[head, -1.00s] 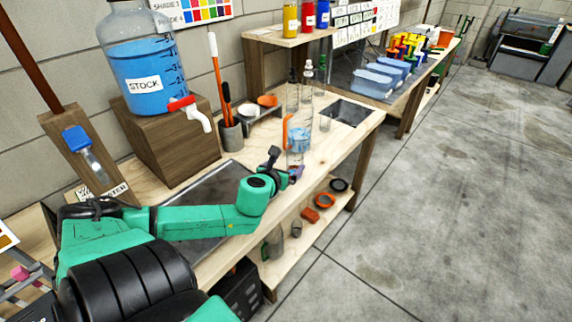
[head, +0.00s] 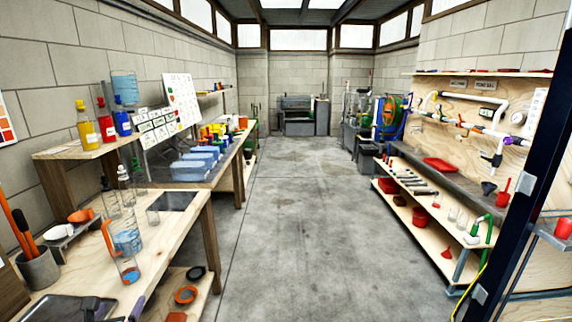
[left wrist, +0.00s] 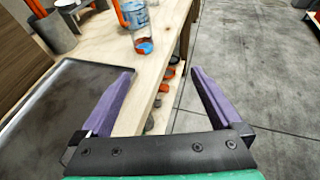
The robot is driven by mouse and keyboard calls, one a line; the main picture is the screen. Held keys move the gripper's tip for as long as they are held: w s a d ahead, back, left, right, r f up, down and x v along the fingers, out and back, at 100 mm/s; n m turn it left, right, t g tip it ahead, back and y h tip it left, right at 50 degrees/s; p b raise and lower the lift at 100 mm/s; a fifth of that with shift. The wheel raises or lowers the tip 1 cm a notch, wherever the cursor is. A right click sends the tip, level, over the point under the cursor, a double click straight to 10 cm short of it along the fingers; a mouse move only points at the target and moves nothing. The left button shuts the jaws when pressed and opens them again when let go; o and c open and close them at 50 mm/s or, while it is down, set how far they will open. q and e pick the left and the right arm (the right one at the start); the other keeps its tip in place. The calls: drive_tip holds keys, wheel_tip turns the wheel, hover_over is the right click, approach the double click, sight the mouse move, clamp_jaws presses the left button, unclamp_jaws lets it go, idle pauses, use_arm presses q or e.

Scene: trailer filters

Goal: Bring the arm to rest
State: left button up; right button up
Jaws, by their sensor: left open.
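My left gripper (head: 137,307) shows only in part at the bottom left edge of the head view, over the front of the workbench (head: 185,235). In the left wrist view my left gripper (left wrist: 162,73) has its two purple fingers wide apart with nothing between them. It hangs over the bench's front edge, beside a dark tray (left wrist: 62,105). My right gripper is not in view.
Clear vessels (head: 126,240) stand near the bench front. A grey cup of tools (head: 38,268) is at the left. Coloured bottles (head: 106,120) stand on a raised shelf. The grey floor (head: 300,210) between the benches and the right-hand shelves (head: 420,200) is clear.

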use_arm(q)
drive_tip(key=s+d+f+n+g, duration=0.35)
drive_tip(key=s+f+n, duration=0.35)
drive_tip(key=n, duration=0.6)
drive_tip(key=s+d+f+n+g+h, duration=0.2)
drive_tip(key=s+d+n+g, duration=0.1)
drive_tip(key=s+d+n, duration=0.4)
drive_tip(key=s+d+f+n+g+h, duration=0.25)
drive_tip(key=s+d+n, duration=0.3)
drive_tip(key=n, duration=0.35)
wheel_tip(320, 180, down, 23)
drive_tip(key=s+g, duration=0.1)
drive_tip(key=s, duration=0.1)
drive_tip(key=s+a+f+g, duration=0.1)
drive_tip(key=s+a+f, duration=0.1)
drive_tip(key=s+f, duration=1.2)
drive_tip(key=shift+s+a+f+g, duration=0.15)
drive_tip(key=shift+s+f+g, duration=0.2)
drive_tip(key=shift+s, duration=0.9)
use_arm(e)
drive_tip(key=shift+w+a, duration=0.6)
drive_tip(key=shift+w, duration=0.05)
